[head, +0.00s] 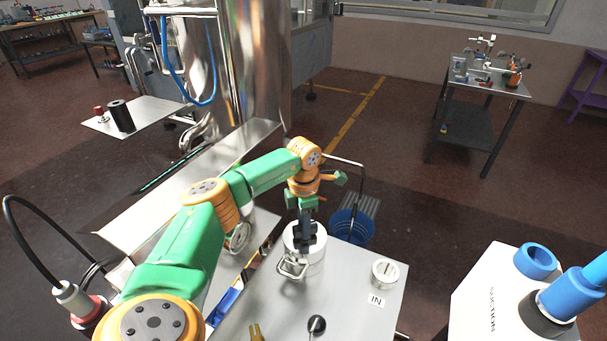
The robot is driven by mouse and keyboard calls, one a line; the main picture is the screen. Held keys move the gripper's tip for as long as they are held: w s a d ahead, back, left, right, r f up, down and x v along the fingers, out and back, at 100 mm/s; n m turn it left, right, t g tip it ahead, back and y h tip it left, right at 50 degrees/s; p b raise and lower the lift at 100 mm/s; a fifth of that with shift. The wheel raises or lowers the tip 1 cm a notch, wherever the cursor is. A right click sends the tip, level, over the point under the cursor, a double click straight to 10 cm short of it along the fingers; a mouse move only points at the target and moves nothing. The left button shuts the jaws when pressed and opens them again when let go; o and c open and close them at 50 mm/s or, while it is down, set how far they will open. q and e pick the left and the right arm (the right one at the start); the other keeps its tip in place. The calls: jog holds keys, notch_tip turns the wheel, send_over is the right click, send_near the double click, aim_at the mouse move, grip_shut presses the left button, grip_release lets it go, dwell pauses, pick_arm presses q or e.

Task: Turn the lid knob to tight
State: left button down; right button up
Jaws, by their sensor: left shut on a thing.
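A white round container (289,239) stands on the grey metal worktop (354,306) in the middle of the head view. My left gripper (306,243) reaches down over its top. Its dark fingers are shut at the lid, apparently on the lid knob, which they hide. I cannot read any tight mark or the knob's angle. A metal bail or clamp (292,268) sits at the container's near side. My right gripper is not in view.
A small white pot (385,274) and an IN label (376,300) are on the worktop's right. A black-knobbed lever (317,324) is near the front. A blue bucket (352,227) stands behind the worktop. A white SUCTION unit (490,311) is at right.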

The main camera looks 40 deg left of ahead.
pick_arm(q)
jog(key=c, duration=0.7)
grip_release()
jog(key=shift+w, duration=0.1)
notch_tip(320, 180, up, 7)
jog(key=shift+r+b, duration=0.1)
jog(key=shift+b, duration=0.3)
